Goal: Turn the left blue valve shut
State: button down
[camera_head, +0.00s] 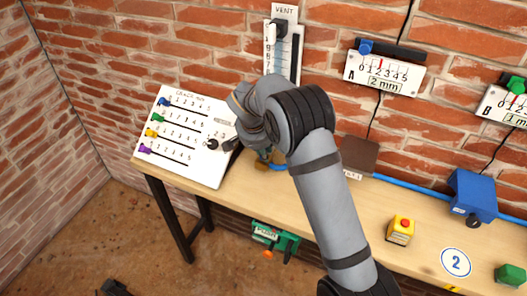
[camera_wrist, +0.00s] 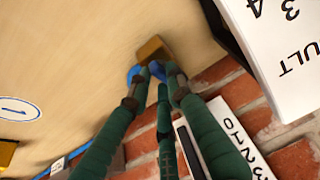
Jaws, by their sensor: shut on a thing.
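The left blue valve has a brass body (camera_wrist: 152,49) on the wooden table in the wrist view, with blue handle parts (camera_wrist: 157,70) beside it. My gripper (camera_wrist: 155,77) has its dark green fingers closed around the blue handle. In the head view the brass body (camera_head: 262,164) shows only in part at the back of the table, to the right of the white slider panel. My arm covers most of the valve and the fingers there. The handle's exact angle cannot be told.
The slider panel (camera_head: 187,130) stands close to the left of my wrist. A vent gauge (camera_head: 283,45) and gauge A (camera_head: 384,73) are on the brick wall behind. A blue box (camera_head: 472,195) and a yellow button box (camera_head: 401,229) are at the right of the table (camera_head: 350,212).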

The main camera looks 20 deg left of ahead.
jog(key=shift+a+f+m+b, duration=0.1)
jog(key=shift+f+m+b, duration=0.15)
jog(key=shift+b, duration=0.4)
jog(key=shift+r+m, duration=0.25)
jog(key=c, duration=1.7)
grip_release()
jog(key=shift+o, duration=0.6)
jog(key=shift+r, duration=0.1)
jog(key=v, duration=1.2)
jog(key=shift+a, duration=0.2)
